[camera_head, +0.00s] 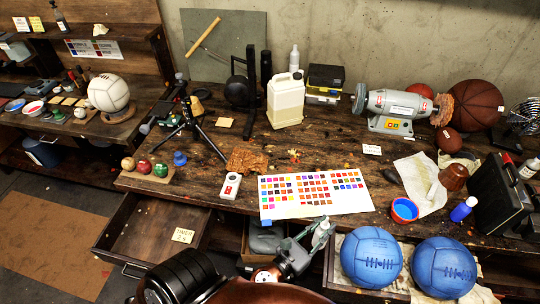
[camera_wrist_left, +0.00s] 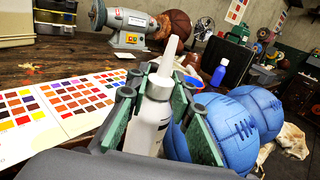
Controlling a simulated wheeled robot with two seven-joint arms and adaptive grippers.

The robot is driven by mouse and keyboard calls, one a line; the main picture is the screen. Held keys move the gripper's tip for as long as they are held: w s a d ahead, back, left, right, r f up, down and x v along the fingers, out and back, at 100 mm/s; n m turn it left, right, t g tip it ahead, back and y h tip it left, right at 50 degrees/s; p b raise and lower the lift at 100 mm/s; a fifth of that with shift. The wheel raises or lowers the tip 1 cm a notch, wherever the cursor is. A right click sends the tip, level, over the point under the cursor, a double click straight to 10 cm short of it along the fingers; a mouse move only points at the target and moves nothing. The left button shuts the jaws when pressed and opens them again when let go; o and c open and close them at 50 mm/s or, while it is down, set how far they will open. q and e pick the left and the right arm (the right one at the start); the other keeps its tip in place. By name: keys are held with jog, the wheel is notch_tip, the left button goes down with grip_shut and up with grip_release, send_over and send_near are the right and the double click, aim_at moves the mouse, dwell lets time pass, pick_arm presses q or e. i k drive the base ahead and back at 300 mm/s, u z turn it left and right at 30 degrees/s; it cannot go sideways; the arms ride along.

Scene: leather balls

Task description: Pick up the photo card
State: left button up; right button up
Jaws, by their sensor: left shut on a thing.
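My left gripper (camera_head: 319,236) is in front of the table's front edge, just below the colour chart. In the left wrist view its green-padded fingers (camera_wrist_left: 160,105) are shut on a white bottle with a pointed nozzle (camera_wrist_left: 153,118). A small white card with print (camera_head: 371,149) lies flat on the table in front of the grinder, well away from the gripper. Another small pale card with writing (camera_head: 182,235) lies in the open left drawer. I cannot tell which is the photo card. My right gripper is out of view.
The colour chart (camera_head: 314,193) lies at the table's front edge. Two blue balls (camera_head: 371,257) (camera_head: 445,266) sit at the lower right, close beside the gripper. A tripod (camera_head: 195,125), a white jug (camera_head: 285,100) and a bench grinder (camera_head: 392,105) stand farther back. The open left drawer (camera_head: 150,225) juts forward.

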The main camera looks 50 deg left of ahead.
aim_at(374, 150)
jog(key=u, duration=0.5)
jog(key=k, duration=0.65)
jog(key=u, duration=1.05)
jog(key=i, duration=1.3)
jog(key=z, duration=0.2)
